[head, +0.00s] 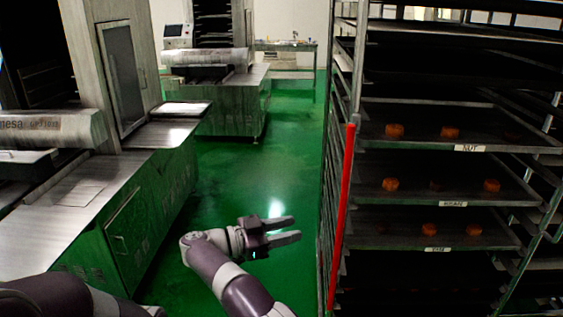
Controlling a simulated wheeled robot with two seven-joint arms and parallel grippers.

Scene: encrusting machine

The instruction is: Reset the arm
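My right gripper (286,231) is in the lower middle of the head view, over the green floor. Its two fingers point right toward the rack and stand apart, with nothing between them. The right arm comes up from the bottom edge and bends at the wrist. Part of my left arm (60,297) shows in the lower left corner. My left gripper is out of view.
A tall metal rack (349,190) with a red upright bar stands on the right. Its labelled trays hold several orange-brown pieces. A metal machine (128,190) stands on the left, another (232,105) farther back. Green floor (240,165) lies open between them.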

